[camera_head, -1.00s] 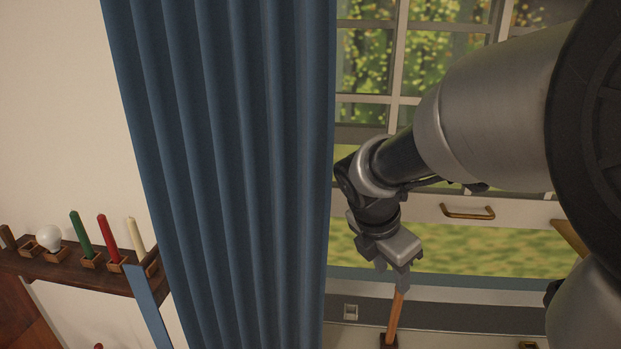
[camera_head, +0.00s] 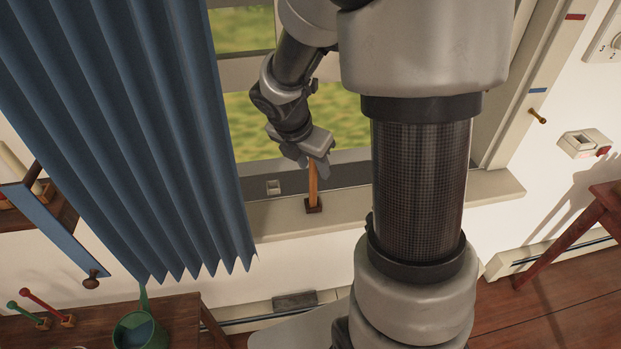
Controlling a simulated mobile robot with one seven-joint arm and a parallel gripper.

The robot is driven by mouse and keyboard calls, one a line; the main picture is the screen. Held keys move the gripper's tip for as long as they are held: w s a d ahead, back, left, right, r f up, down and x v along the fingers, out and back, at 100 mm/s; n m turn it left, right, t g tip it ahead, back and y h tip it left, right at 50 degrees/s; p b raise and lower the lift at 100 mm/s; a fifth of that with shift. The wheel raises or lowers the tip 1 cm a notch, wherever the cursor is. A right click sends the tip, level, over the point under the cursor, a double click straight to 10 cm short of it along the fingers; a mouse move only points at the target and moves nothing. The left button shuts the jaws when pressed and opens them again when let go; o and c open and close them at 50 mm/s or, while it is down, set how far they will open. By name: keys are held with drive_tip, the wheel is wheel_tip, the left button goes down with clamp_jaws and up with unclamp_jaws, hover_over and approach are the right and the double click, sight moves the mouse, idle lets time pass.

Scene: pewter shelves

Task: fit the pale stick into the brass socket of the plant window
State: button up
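My gripper (camera_head: 316,164) is over the window sill, pointing down. Its fingertips are at the top of an orange-brown stick (camera_head: 313,188), which stands nearly upright in a small dark block (camera_head: 314,207) on the sill. The fingers overlap the stick's top, so I cannot tell whether they are closed on it. A cream, pale stick (camera_head: 13,163) shows at the left edge, by the wall shelf, partly cut off by the frame. A small light square fitting (camera_head: 273,187) sits on the sill left of the block. I cannot make out a brass socket for certain.
A blue curtain (camera_head: 120,130) hangs left of the gripper and covers part of the window. A dark shelf (camera_head: 62,212) is on the left wall. Below stand a green pot (camera_head: 140,332) and red and green sticks on a table. The sill (camera_head: 450,194) is bare at right.

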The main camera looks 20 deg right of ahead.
drive_tip(key=b+x, duration=0.1)
drive_tip(key=x, duration=0.3)
drive_tip(key=shift+d+f, duration=0.1)
drive_tip(key=shift+f, duration=0.2)
drive_tip(key=shift+c, duration=0.4)
clamp_jaws()
drive_tip(key=shift+r, duration=0.15)
